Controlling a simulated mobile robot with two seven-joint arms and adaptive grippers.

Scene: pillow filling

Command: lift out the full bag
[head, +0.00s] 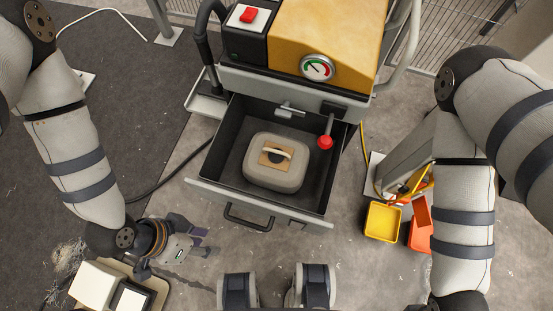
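The full bag (275,163) is a grey, rounded block with a tan patch and a pale handle on top. It sits inside the open dark drawer (262,205) of the yellow machine. My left gripper (207,243) is in front of the drawer's left corner, to the lower left of the bag and clear of it. Its fingers point right and look apart, with nothing between them. My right arm comes down on the right side, and its gripper is out of the picture.
The yellow machine (325,30) with a gauge stands behind the drawer. A red-knobbed lever (325,142) overhangs the drawer's right side. A yellow bin (382,221) and an orange bin (420,238) stand at right. White boxes (95,285) lie lower left. A drawer handle (248,221) juts forward.

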